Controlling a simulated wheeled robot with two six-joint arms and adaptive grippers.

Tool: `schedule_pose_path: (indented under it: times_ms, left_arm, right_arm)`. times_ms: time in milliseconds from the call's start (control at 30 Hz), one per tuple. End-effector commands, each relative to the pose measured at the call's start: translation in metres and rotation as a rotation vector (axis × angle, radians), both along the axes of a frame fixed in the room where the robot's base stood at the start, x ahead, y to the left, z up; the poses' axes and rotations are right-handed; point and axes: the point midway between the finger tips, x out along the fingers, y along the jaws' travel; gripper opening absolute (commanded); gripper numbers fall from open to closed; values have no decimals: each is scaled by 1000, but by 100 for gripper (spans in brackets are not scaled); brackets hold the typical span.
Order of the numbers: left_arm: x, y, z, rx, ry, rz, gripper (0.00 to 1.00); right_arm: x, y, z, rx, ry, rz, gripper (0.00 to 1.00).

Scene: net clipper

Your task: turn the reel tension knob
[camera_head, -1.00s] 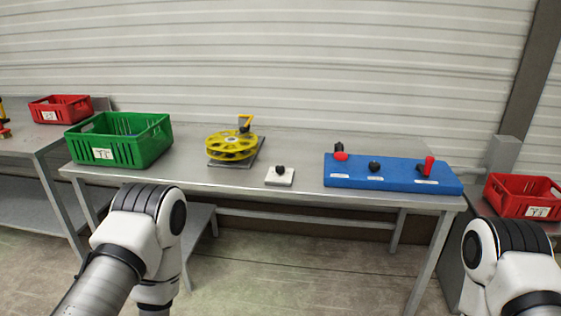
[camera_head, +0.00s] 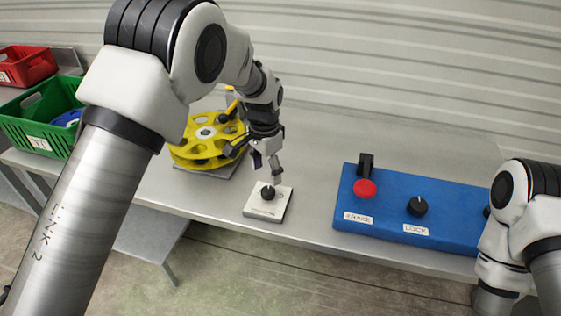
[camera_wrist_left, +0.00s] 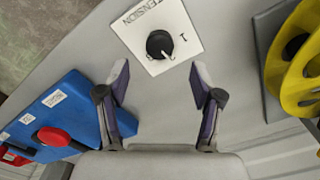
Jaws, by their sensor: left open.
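The tension knob (camera_head: 267,192) is a round black knob on a small white plate (camera_head: 254,211) on the metal table. In the left wrist view the knob (camera_wrist_left: 160,44) has a white pointer mark, and its plate (camera_wrist_left: 137,32) reads "TENSION" and "1". My left gripper (camera_head: 266,166) is open and empty, just above and behind the knob. In the left wrist view its fingers (camera_wrist_left: 158,75) are spread apart with the knob beyond their tips, lined up with the gap. The yellow reel (camera_head: 184,153) is left of the plate, partly hidden by my left arm. My right gripper is not in view.
A blue panel (camera_head: 459,217) with a red button (camera_head: 365,188) and a black LOCK knob (camera_head: 417,206) lies to the right. A green crate (camera_head: 28,129) and a red crate (camera_head: 22,68) are at the left. The table between plate and panel is clear.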

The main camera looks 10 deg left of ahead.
Motion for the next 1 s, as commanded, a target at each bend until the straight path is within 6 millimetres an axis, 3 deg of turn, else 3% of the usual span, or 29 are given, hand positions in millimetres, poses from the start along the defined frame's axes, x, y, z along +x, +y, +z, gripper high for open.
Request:
schedule_pose_path:
  times_ms: [67,167,500,800,1000]
  left_arm:
    - [1,-2,4,0,4,-9,66]
    - [1,-2,-4,-1,6,-11,66]
    - [0,-2,-64,-1,6,-10,66]
    - [0,-2,-72,0,3,-9,66]
    - [0,-2,-72,-1,4,-9,6]
  right_arm:
    - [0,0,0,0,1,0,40]
    - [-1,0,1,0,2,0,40]
    - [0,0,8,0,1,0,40]
    - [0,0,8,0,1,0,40]
    - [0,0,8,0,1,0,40]
